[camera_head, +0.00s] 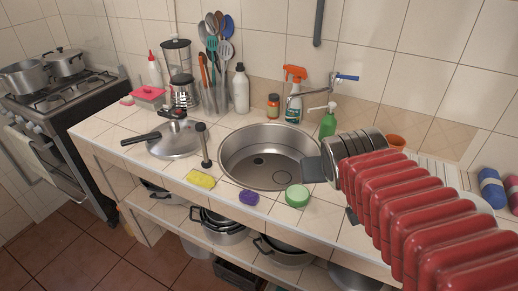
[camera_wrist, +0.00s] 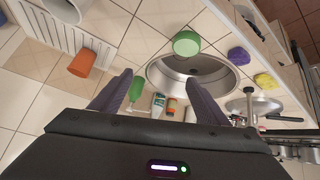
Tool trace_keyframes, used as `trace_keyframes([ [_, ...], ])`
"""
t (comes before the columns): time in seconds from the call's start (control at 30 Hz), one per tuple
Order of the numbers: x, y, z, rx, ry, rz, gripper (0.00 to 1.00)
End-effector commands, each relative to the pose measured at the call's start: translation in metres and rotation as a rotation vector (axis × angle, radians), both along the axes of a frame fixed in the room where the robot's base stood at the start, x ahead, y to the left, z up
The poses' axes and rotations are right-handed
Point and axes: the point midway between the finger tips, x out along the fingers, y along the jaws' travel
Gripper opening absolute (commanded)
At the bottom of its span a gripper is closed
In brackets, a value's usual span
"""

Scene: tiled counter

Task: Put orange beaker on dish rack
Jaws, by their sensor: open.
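The orange beaker (camera_wrist: 82,63) stands on the counter at the left of the wrist view, apart from my gripper. In the head view the beaker (camera_head: 396,141) shows just behind my arm, near the back wall. The white slatted dish rack (camera_wrist: 88,40) lies beside the beaker at the upper left of the wrist view. In the head view my red arm hides most of the rack. My gripper (camera_wrist: 160,77) is open and empty above the counter, its two fingers spread wide. The beaker is outside the fingers, to the left of them.
A round metal sink (camera_head: 262,160) has a tap (camera_head: 310,90) behind it. A pan lid (camera_head: 175,140) lies left.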

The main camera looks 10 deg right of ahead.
Motion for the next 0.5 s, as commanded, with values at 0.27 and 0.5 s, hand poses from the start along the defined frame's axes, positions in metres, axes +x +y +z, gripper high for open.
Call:
trace_keyframes([
  [0.27,-0.074,0.092,-0.013,0.12,0.149,0.185,0.69],
  [0.5,-0.096,0.113,-0.018,0.153,0.197,0.242,0.69],
])
